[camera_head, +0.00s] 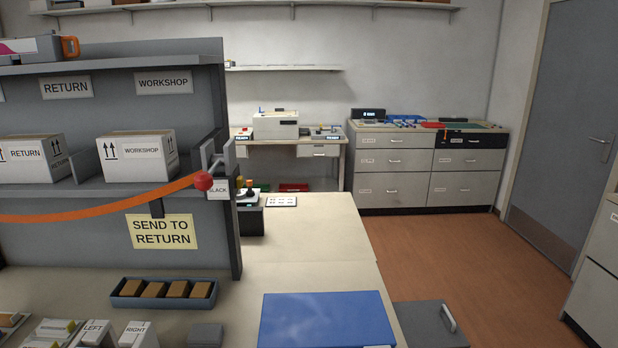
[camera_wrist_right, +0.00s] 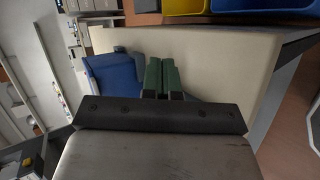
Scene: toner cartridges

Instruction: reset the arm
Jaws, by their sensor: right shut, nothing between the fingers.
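My right gripper (camera_wrist_right: 163,78) shows in the right wrist view. Its two green fingers lie side by side, shut with nothing between them. Beyond the fingers is a pale tabletop (camera_wrist_right: 215,55), with a blue object (camera_wrist_right: 112,80) to the left of the fingers. Neither of my arms shows in the head view, and my left gripper is in no view.
The head view shows a pale bench (camera_head: 310,228) with a blue mat (camera_head: 327,320) and a tray of brown blocks (camera_head: 164,292). A grey shelf unit (camera_head: 110,200) stands at left, with boxes and an orange strap (camera_head: 110,210). Open floor (camera_head: 450,240) lies at right.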

